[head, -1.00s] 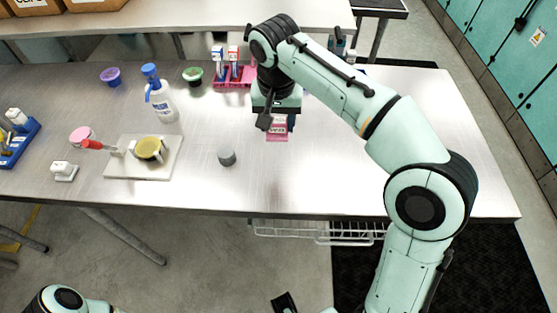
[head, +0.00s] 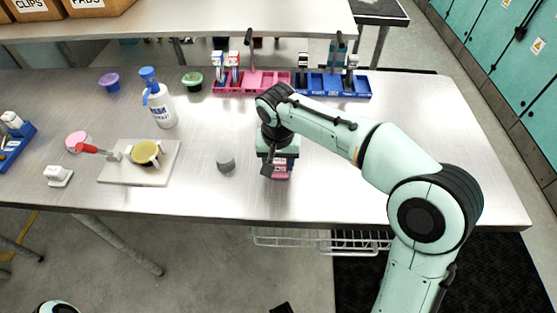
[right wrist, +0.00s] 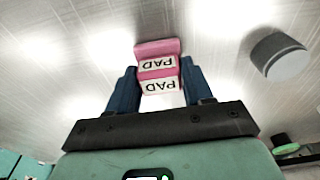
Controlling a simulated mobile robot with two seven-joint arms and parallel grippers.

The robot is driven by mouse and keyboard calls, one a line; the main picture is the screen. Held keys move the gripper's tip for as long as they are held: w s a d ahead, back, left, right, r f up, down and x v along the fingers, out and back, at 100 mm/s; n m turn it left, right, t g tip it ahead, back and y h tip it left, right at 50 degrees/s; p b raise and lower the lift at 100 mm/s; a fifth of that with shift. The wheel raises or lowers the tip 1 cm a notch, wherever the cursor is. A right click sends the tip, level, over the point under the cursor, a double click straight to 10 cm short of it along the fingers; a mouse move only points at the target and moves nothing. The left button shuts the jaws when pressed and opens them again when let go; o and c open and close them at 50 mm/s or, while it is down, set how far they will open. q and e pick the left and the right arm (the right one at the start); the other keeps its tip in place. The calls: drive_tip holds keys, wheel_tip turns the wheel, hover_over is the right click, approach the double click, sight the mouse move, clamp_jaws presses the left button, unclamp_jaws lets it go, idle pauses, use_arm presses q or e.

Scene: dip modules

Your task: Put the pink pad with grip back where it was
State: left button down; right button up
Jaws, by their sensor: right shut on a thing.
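The pink pad with grip (head: 281,174) is at my right gripper (head: 279,160), near the front middle of the table. In the right wrist view the pink pad (right wrist: 157,49), with white PAD labels, sits between the two dark blue fingers of my right gripper (right wrist: 158,88), which is shut on it. Whether it touches the table I cannot tell. A pink rack (head: 247,91) stands at the back of the table, holding white-labelled items and a pink piece with a tall dark handle. My left gripper is not seen.
A blue rack (head: 335,91) adjoins the pink one on the right. A grey cylinder (head: 225,164) stands left of my right gripper. A wash bottle (head: 161,108), a green-topped cup (head: 193,82) and a white board (head: 124,172) are further left. The table's right side is clear.

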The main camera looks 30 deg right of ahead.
sight(278, 173)
drive_tip(key=shift+f, duration=0.15)
drive_tip(key=o, duration=0.9)
drive_tip(key=shift+o, duration=0.2)
wheel_tip(278, 173, up, 12)
drive_tip(key=s+p, duration=0.1)
drive_tip(key=p, duration=0.1)
drive_tip(key=shift+s+a+p, duration=0.15)
drive_tip(key=shift+a+p, duration=0.15)
drive_tip(key=shift+a, duration=0.1)
